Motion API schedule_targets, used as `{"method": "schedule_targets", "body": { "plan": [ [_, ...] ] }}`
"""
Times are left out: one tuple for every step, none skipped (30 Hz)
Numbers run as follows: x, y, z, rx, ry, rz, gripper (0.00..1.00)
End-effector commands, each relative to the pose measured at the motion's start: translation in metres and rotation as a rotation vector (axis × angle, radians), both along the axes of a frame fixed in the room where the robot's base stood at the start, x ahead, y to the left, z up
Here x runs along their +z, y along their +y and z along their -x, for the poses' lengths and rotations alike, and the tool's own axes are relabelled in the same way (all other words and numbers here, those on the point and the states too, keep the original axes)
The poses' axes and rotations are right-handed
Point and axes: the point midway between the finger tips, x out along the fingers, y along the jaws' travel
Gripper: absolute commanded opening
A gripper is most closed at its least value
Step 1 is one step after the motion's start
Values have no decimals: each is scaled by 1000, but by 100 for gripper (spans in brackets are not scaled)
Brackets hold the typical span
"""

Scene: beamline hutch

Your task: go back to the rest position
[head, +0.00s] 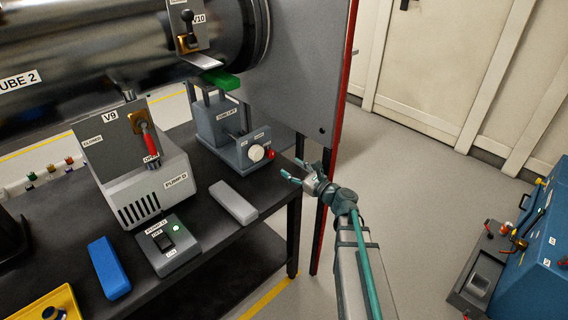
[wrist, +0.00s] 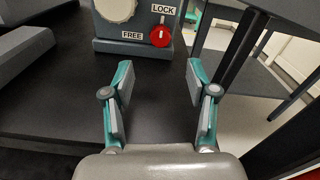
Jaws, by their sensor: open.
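My gripper (head: 291,172) is open and empty, held just off the front right edge of the black table in the head view. In the wrist view my gripper (wrist: 160,90) shows its two teal and grey fingers spread apart, with nothing between them. Ahead of the fingers is the tube lift (head: 224,124), a grey unit with a white knob (head: 256,153) and a red lock knob (head: 271,154). In the wrist view the red knob (wrist: 160,36) sits between the labels FREE and LOCK, and the white knob (wrist: 117,8) is partly cut off. The fingers are apart from both knobs.
The black table (head: 215,245) also bears a pump box (head: 150,185), a switch box with a green light (head: 168,245), a grey block (head: 233,203) and a blue block (head: 108,267). A grey panel with a red edge (head: 335,130) stands beside my arm. Open floor (head: 420,200) lies right, before a blue machine (head: 530,260).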

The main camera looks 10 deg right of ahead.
Motion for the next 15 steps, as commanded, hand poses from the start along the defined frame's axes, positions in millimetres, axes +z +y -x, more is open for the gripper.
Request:
{"method": "schedule_targets", "body": {
  "plan": [
    [0, -4, 7, -2, 1, 0, 58],
    [0, -5, 9, -2, 1, 0, 58],
    [0, -6, 11, -2, 1, 0, 58],
    [0, -7, 12, -1, 1, 0, 58],
    [0, -7, 13, 0, 1, 0, 58],
    [0, -8, 14, 0, 0, 0, 58],
    [0, -8, 15, 0, 0, 0, 58],
    [0, -9, 15, 0, 0, 0, 58],
    [0, -9, 15, 0, 0, 0, 58],
    [0, -9, 15, 0, 0, 0, 58],
    [0, -9, 15, 0, 0, 0, 58],
    [0, -9, 15, 0, 0, 0, 58],
    [0, -9, 15, 0, 0, 0, 58],
    [0, -9, 15, 0, 0, 0, 58],
    [0, -9, 15, 0, 0, 0, 58]
  ]
}}
